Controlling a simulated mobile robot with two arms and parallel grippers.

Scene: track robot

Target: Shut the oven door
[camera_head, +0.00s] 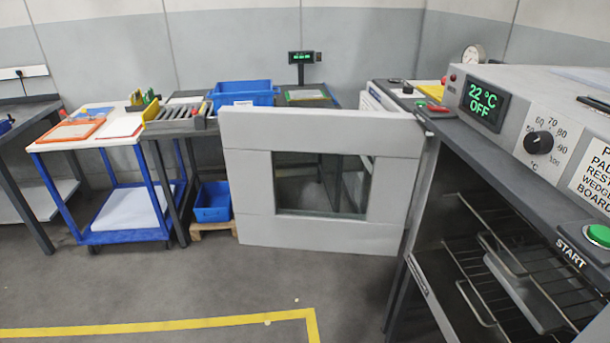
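The oven (505,130) stands at the right, with its open front facing left and wire racks (500,260) showing inside. Its display reads 22 °C and OFF. The oven door (245,190) is a light grey panel with a square glass window (322,185). The door stands wide open, swung out to the left from its hinge side at the far end of the oven front. Neither of my grippers is in view, and nothing touches the door in the picture.
Behind the door stand a bench with a blue bin (243,93) and a blue trolley (125,236) at the left. Another blue bin (212,203) sits low beside the door. The grey floor in front is clear, with a yellow line (160,327) on it.

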